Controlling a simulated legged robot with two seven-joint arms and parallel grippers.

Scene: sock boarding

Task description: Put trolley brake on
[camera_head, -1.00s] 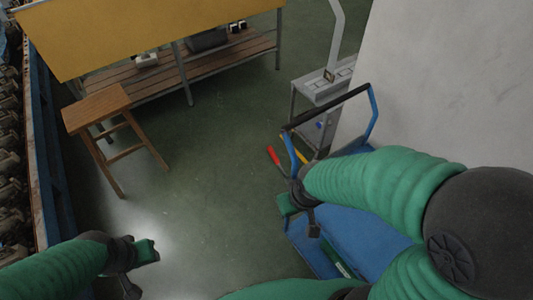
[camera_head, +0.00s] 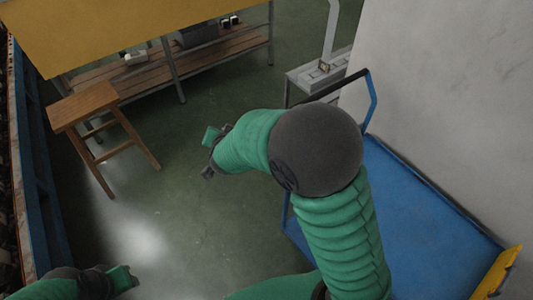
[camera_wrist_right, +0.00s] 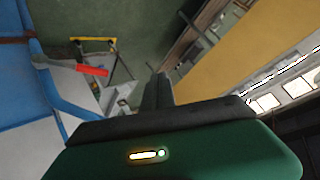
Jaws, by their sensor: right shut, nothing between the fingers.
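The blue trolley (camera_head: 410,190) stands on the right in the head view, against the pale wall, with a dark push handle (camera_head: 340,86) at its far end. My right arm covers its left part. In the right wrist view, a red lever (camera_wrist_right: 92,69) shows beside the trolley's blue frame (camera_wrist_right: 18,85); it is hidden in the head view. My right gripper (camera_head: 208,152) is over open floor left of the trolley, clear of it; its dark fingers (camera_wrist_right: 158,92) are shut and empty. My left gripper (camera_head: 128,280) is low at the left, far from the trolley; its jaws are unclear.
A wooden stool (camera_head: 85,105) and a yellow-topped bench (camera_head: 120,28) with a slatted shelf stand at the back left. A grey stand (camera_head: 312,78) is behind the trolley handle. A yellow piece (camera_head: 497,272) is at the trolley's near right corner. The middle floor is clear.

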